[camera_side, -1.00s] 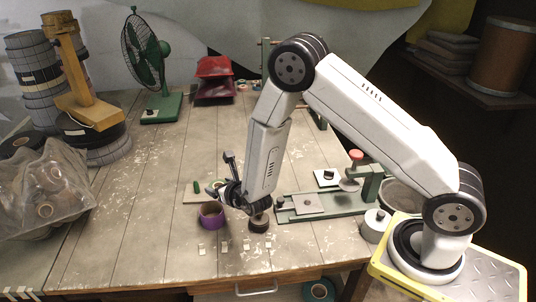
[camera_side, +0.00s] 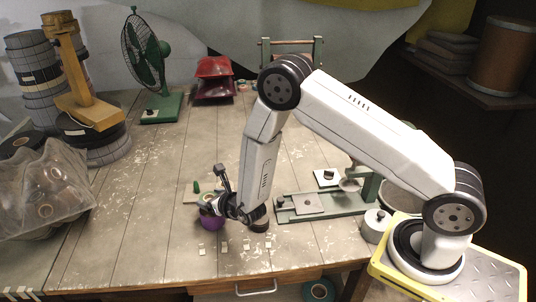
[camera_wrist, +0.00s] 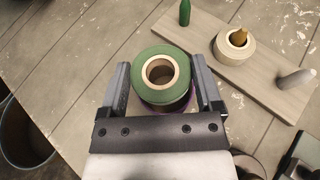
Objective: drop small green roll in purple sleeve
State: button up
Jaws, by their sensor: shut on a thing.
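In the wrist view the green roll (camera_wrist: 160,68), with a pale core, sits between the two fingers of my gripper (camera_wrist: 160,75), which is shut on it. The purple sleeve (camera_wrist: 190,98) shows as a thin edge below and behind the roll; most of it is hidden. In the side view my gripper (camera_side: 210,203) is right over the purple sleeve (camera_side: 211,223) and covers its top. I cannot tell whether the roll has entered the sleeve.
A wooden board (camera_wrist: 225,65) with a green peg (camera_wrist: 184,12), a cream roll (camera_wrist: 234,48) on a yellow peg and a pale peg (camera_wrist: 294,79) lies beside the gripper. Small white tags (camera_side: 225,246) lie in front.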

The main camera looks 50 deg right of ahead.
jog(key=shift+f, duration=1.3)
jog(key=shift+f, duration=0.1)
jog(key=o, duration=1)
jog(key=shift+r, duration=0.2)
jog(key=shift+r, duration=2.8)
